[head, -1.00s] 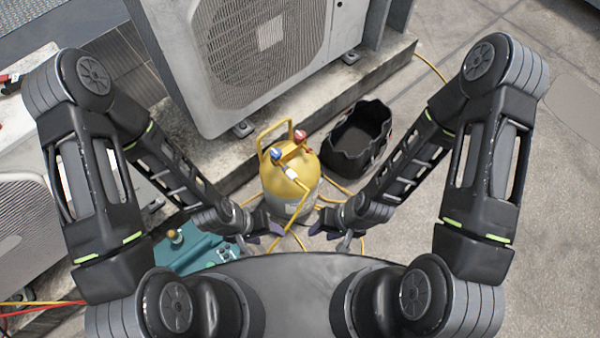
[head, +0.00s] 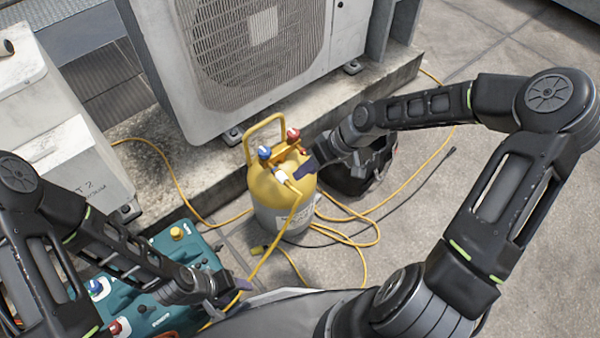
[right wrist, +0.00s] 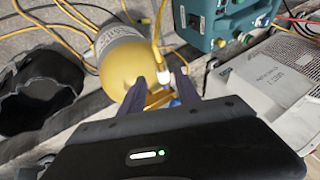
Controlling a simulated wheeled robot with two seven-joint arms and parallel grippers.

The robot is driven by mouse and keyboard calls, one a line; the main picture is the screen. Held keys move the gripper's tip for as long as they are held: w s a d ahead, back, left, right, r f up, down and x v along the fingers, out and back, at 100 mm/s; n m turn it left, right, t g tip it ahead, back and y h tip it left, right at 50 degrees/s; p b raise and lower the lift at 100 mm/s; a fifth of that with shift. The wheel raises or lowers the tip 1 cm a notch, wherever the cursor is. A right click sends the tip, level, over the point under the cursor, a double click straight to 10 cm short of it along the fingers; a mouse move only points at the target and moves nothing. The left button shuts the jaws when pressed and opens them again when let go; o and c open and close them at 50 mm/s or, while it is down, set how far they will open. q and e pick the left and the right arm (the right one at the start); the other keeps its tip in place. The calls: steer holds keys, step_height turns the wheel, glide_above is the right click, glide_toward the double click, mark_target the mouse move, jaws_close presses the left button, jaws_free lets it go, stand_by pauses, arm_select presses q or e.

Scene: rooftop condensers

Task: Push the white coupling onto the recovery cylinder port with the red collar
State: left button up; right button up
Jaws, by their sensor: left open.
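The recovery cylinder (head: 265,190), yellow above and grey below, stands upright with a handle and valves on top. The red collar (head: 293,134) is on its far right port; a blue one (head: 265,153) is at left. The white coupling (head: 281,177), on the end of a yellow hose, is just below the blue one; I cannot tell if it is attached there. My right gripper (head: 308,168) is open beside the cylinder top. In the right wrist view, the coupling (right wrist: 163,77) shows between its spread fingers. My left gripper (head: 242,286) is open and empty, low by the teal machine.
The teal machine (head: 188,250) stands left of the cylinder. A large condenser (head: 230,80) on a concrete ledge is behind. Yellow hoses loop on the ground. A black tote (right wrist: 38,88) is partly hidden by my right arm in the head view. Paving at right is clear.

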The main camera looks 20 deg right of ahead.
mark_target(290, 184)
steer(key=shift+a+f, duration=0.1)
steer(key=b+x, duration=0.3)
steer(key=x, duration=0.4)
steer(key=shift+w+a+f, duration=0.1)
steer(key=shift+a+f, duration=0.05)
steer(key=shift+f, duration=0.1)
steer(key=shift+c, duration=0.2)
jaws_close()
stand_by(0.4)
stand_by(0.4)
stand_by(1.4)
